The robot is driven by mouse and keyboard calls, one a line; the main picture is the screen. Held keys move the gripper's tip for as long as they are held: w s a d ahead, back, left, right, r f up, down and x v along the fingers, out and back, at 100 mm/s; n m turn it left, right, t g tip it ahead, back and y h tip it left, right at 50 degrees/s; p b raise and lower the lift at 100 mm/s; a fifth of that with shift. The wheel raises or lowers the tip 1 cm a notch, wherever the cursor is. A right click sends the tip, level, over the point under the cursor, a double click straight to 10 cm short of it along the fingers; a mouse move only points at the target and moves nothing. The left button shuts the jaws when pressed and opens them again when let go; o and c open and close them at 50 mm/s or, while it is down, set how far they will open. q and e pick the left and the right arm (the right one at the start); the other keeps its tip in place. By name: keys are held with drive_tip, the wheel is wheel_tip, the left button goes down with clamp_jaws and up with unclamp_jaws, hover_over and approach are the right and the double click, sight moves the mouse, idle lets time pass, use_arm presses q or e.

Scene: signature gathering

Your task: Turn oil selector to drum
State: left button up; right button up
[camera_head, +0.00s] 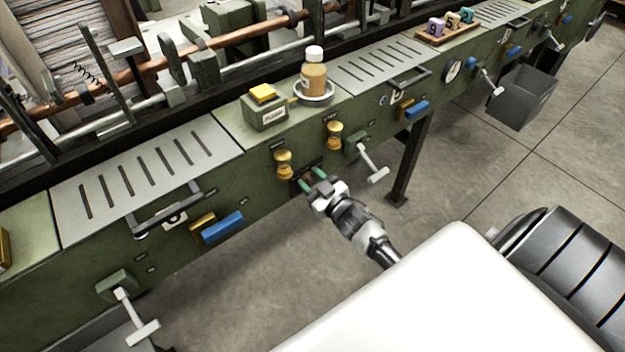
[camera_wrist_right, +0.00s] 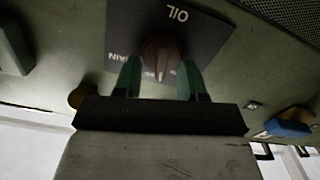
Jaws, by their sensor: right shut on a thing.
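The oil selector is a reddish-brown knob (camera_wrist_right: 160,50) on a dark plate (camera_wrist_right: 124,20) in the right wrist view. The plate bears "OIL" and a label whose visible end reads "AIN"; other lettering is partly covered. My right gripper (camera_head: 312,180) reaches the green machine front in the head view. Its green fingertips are on either side of the knob, shut on it. In the head view the fingers mostly hide the knob. A word "drum" cannot be read. My left gripper is not in view.
Brass knobs (camera_head: 284,165) and (camera_head: 334,135) sit just above the selector. A T-handle lever (camera_head: 373,165) sticks out to its right, a blue handle (camera_head: 222,227) to its left. A bottle (camera_head: 313,80) stands on top. Grey floor lies below.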

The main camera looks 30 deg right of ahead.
drive_tip(key=n, duration=0.3)
drive_tip(key=shift+a+f, duration=0.2)
drive_tip(key=shift+a, duration=0.05)
drive_tip(key=shift+a+f+n+b, duration=0.15)
drive_tip(key=shift+n+b, duration=0.45)
drive_tip(key=shift+n, duration=1.5)
drive_tip(key=o, duration=0.9)
drive_tip(key=shift+s, duration=0.1)
drive_tip(key=s, duration=1)
drive_tip(key=shift+s+d, duration=0.35)
drive_tip(key=shift+d, duration=0.05)
